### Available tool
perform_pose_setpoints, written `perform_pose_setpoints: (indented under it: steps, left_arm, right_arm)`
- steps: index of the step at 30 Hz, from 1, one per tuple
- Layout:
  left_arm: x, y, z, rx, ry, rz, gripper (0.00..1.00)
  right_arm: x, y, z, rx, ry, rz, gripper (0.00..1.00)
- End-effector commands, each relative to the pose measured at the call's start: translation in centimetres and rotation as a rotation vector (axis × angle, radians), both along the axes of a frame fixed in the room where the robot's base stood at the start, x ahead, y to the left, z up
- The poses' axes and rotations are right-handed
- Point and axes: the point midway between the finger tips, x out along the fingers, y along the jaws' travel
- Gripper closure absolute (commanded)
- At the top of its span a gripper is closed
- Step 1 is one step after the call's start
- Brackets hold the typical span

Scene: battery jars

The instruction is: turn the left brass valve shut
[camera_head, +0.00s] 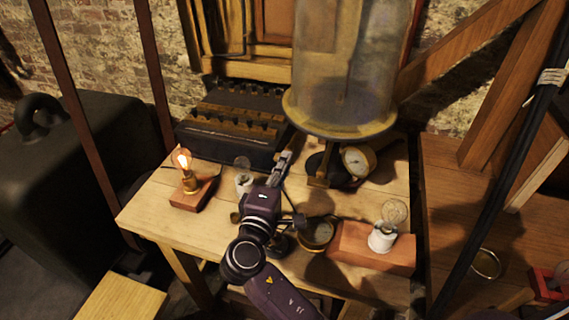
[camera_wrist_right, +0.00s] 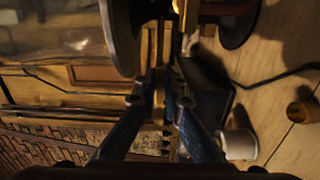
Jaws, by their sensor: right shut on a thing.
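The glass jar (camera_head: 345,60) stands on a round brass-rimmed plate (camera_head: 335,132) above a dark base. A brass fitting (camera_head: 318,172) shows under the plate, just right of my right gripper (camera_head: 284,160). My right gripper reaches in below the plate's left edge. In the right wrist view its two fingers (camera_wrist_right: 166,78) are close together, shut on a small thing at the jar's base. This looks like the left brass valve, mostly hidden by the fingers, so its angle cannot be told. My left gripper is not in view.
A round gauge (camera_head: 357,160) sits right of the base. A lit bulb (camera_head: 187,172) on a wood block stands at left, and a white-socket bulb (camera_head: 383,236) on a brick-coloured block at right. A dark battery box (camera_head: 232,125) is behind. The table's front left (camera_head: 165,222) is clear.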

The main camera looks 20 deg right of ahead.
Motion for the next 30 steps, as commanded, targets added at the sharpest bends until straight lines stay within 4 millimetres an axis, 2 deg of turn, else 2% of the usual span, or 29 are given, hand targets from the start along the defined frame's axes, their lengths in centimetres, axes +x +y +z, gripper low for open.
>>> perform_pose_setpoints:
  steps: [3, 4, 9, 19, 30]
  left_arm:
    - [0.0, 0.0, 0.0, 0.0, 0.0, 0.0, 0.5]
    - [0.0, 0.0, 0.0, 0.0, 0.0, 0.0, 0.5]
    - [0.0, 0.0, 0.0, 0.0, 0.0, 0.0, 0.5]
    - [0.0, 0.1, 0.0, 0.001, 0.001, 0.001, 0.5]
    - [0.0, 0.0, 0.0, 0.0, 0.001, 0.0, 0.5]
  right_arm:
    - [-0.1, 0.0, -0.3, 0.003, 0.004, -0.002, 1.0]
    - [-0.1, 0.0, -0.3, 0.003, 0.004, -0.002, 0.9]
    - [-0.1, 0.0, -0.2, 0.002, 0.003, -0.001, 0.75]
    - [-0.5, 0.4, -0.1, 0.001, 0.003, 0.0, 0.75]
    - [-5.3, 3.6, -0.2, 0.003, 0.004, 0.0, 0.75]
